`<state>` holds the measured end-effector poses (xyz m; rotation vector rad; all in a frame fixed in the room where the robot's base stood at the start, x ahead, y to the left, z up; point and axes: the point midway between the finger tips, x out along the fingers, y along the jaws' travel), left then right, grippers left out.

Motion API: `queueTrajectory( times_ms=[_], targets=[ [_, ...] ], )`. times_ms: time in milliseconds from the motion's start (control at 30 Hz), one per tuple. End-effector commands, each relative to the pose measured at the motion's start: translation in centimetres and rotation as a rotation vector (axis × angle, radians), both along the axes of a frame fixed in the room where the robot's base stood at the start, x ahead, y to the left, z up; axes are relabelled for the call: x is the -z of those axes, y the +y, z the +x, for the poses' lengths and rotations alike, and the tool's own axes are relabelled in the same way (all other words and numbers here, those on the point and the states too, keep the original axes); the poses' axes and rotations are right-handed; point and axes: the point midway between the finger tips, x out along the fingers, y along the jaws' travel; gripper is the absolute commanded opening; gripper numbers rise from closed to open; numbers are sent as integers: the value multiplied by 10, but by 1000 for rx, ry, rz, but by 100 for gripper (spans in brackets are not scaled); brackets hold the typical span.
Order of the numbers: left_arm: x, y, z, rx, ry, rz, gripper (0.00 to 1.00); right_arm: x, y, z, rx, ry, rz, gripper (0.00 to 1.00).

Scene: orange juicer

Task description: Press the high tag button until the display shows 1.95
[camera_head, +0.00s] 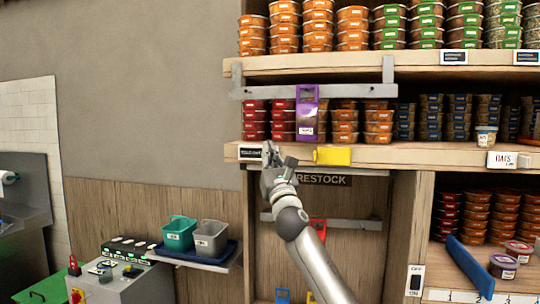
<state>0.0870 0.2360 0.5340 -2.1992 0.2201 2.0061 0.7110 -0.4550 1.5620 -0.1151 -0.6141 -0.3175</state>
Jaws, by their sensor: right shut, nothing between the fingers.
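A dark high tag (250,153) with pale lettering too small to read sits on the front edge of the middle shelf, at its left end. My right gripper (268,150) is shut and empty. It is at the right end of this tag and covers part of it; I cannot tell whether it touches. Any button there is hidden or too small to make out. My left gripper is out of view.
A yellow tag (333,156) is just right of my gripper on the shelf edge. A purple holder (307,113) hangs from a grey rail (350,91) above. Stacked tubs (345,127) fill the shelves. Teal (179,236) and grey bins (211,240) stand lower left.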

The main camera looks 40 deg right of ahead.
Motion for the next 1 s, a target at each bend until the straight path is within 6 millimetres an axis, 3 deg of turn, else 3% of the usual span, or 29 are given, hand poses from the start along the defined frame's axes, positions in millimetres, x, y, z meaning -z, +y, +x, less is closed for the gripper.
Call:
queueTrajectory(
  times_ms=[1000],
  targets=[
    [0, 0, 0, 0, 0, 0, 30, 0, -8, 7, 0, 0, 0, 0]
  ],
)
